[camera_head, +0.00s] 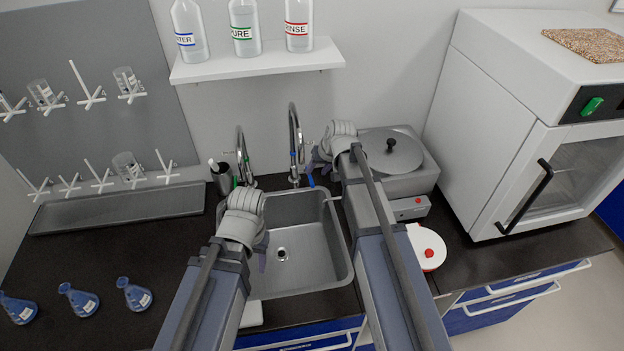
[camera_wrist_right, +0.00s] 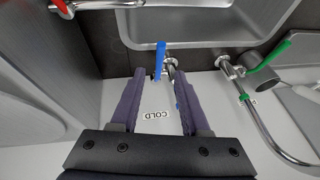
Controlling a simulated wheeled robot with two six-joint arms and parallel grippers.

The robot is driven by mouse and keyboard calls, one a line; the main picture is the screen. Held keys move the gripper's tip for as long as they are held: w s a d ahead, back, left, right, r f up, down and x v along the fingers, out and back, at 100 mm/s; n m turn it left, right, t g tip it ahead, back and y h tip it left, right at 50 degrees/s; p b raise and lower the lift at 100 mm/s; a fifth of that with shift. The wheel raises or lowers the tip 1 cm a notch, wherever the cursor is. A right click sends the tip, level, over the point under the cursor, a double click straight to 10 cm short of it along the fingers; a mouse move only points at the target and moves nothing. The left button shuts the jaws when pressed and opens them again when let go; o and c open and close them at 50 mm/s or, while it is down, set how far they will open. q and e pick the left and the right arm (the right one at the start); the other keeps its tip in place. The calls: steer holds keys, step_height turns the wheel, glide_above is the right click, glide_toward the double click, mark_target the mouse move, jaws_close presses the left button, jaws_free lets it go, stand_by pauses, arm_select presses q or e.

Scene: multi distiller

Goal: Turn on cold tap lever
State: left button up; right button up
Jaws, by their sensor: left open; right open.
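The cold tap lever is blue; in the right wrist view the lever (camera_wrist_right: 160,56) points up the picture, above the COLD label (camera_wrist_right: 156,114). In the head view the lever (camera_head: 310,181) shows small at the base of the right-hand tap (camera_head: 294,140). My right gripper (camera_wrist_right: 156,74) is open, its fingertips on either side of the lever's lower end with gaps visible; I cannot tell the depth between them. In the head view my right gripper (camera_head: 319,163) is beside that tap. My left gripper (camera_head: 262,252) hangs over the sink's left side, fingers partly hidden.
The steel sink (camera_head: 341,240) lies below. A lidded bath (camera_head: 415,185) and a white oven (camera_head: 500,140) stand right. Blue flasks (camera_head: 80,300) stand left. A bottle shelf (camera_head: 260,66) is above.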

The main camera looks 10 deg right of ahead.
mark_target(311, 180)
steer(key=b+x, duration=0.5)
steer(key=x, duration=0.1)
steer(key=shift+w+f, duration=0.1)
steer(key=shift+f, duration=0.3)
steer(key=shift+r, duration=0.1)
jaws_close()
stand_by(1.0)
